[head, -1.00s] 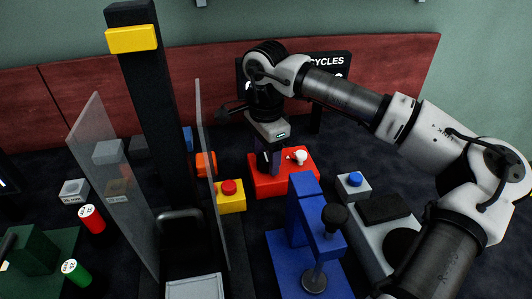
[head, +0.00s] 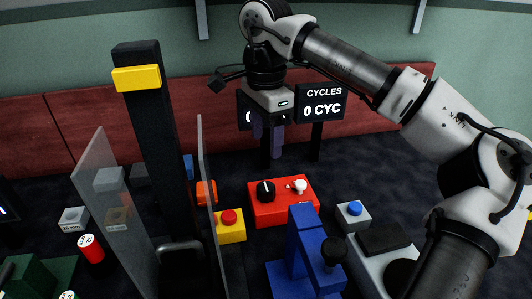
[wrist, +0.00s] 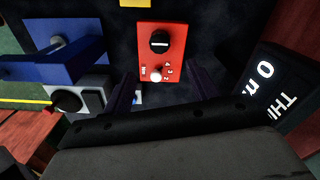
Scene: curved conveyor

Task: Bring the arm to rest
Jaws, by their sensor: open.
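My gripper (head: 266,143) hangs at the end of my arm, pointing down, in the air above and behind the red control box. Its two dark purple fingers are apart with nothing between them. In the wrist view the fingers (wrist: 162,92) show as dark shapes on both sides. The red box (head: 284,214) carries a black knob (head: 265,191) and a small white-tipped lever (head: 299,186). The box also shows in the wrist view (wrist: 173,43), ahead of the fingers and apart from them.
A display reading 0 CYC (head: 321,105) stands close behind my gripper. A blue press (head: 308,250), a yellow box with a red button (head: 231,231), clear panels (head: 207,190) and a black column (head: 152,140) stand around. The air above the red box is free.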

